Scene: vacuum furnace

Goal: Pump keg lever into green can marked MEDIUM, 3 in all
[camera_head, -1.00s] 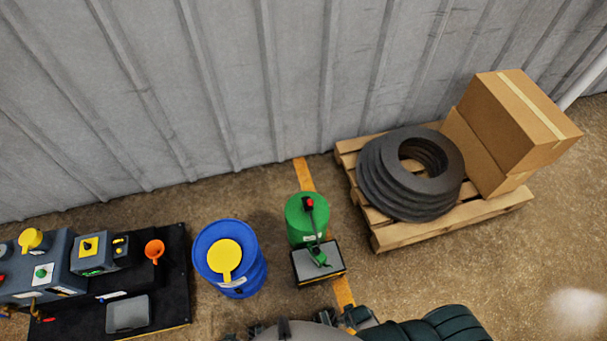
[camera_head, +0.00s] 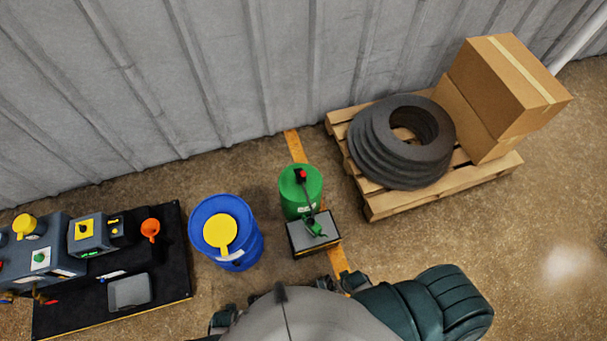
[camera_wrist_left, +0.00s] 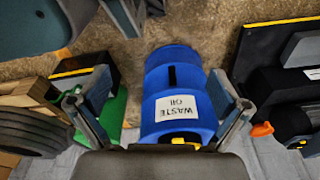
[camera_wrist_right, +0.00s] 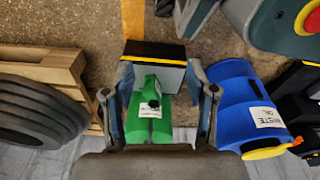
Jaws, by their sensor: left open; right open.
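The green keg (camera_head: 300,205) stands upright by the wall, with a dark lever and red knob (camera_head: 301,175) at its top. A grey-topped stand (camera_head: 328,232) is in front of it, with a small green can (camera_head: 315,226) on top; its marking is unreadable. The right wrist view shows the keg (camera_wrist_right: 148,130) and can (camera_wrist_right: 150,88) between the fingers of my open, empty right gripper (camera_wrist_right: 162,75). My left gripper (camera_wrist_left: 160,76) is open and empty, facing a blue drum (camera_wrist_left: 172,80) labelled WASTE OIL. Neither gripper's fingers show clearly in the head view.
The blue drum (camera_head: 246,250) with a yellow funnel (camera_head: 220,232) stands left of the keg. Further left is a black platform (camera_head: 165,270) with grey control boxes and an orange funnel (camera_head: 150,229). A pallet (camera_head: 390,206) with black rings (camera_head: 375,165) and cartons (camera_head: 510,90) is right.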

